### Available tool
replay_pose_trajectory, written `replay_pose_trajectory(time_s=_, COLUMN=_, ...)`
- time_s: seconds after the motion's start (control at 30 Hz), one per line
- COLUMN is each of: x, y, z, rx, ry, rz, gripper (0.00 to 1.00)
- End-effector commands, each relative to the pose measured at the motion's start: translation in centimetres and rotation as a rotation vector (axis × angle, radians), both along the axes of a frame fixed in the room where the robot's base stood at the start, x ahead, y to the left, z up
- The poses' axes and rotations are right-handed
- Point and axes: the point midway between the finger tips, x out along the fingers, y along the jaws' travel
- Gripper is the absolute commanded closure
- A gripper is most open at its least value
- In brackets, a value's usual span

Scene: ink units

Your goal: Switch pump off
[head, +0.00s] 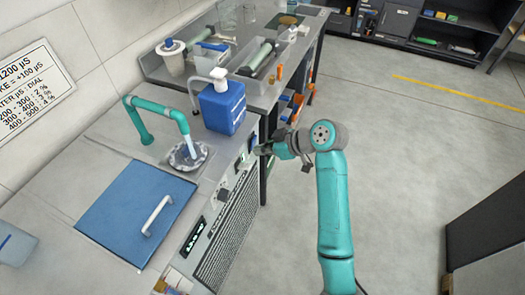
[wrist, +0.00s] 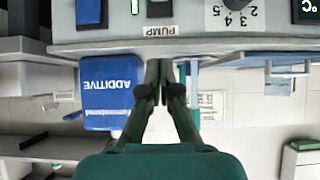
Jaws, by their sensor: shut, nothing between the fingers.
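The machine's front panel (head: 225,190) carries the controls. In the wrist view, which looks upside down, a label reading PUMP (wrist: 159,31) is on the panel, with a dark switch (wrist: 160,9) beside it, cut by the top edge. Its position cannot be read. My gripper (head: 262,149) is in front of the panel, close to it. In the wrist view my gripper (wrist: 159,64) is shut and empty, its fingertips near the PUMP label; contact cannot be told. A teal spout (head: 165,109) has a pale stream (head: 190,145) falling into a round drain (head: 187,156).
A numbered dial (wrist: 233,15) and a lit display (wrist: 306,11) sit beside the switch. A blue lid (head: 125,212) with a pale handle is nearer.

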Motion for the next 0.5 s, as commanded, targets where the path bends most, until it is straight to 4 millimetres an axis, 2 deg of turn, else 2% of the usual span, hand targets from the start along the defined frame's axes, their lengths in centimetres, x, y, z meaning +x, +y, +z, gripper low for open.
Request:
replay_pose_trajectory(time_s=0.37, x=1.8, y=5.3, z=-4.4, rx=-0.001, ry=0.003, rz=0.002, gripper=1.00)
replay_pose_trajectory(time_s=0.5, x=1.6, y=4.6, z=-6.4, rx=-0.002, ry=0.005, rz=-0.002, gripper=1.00)
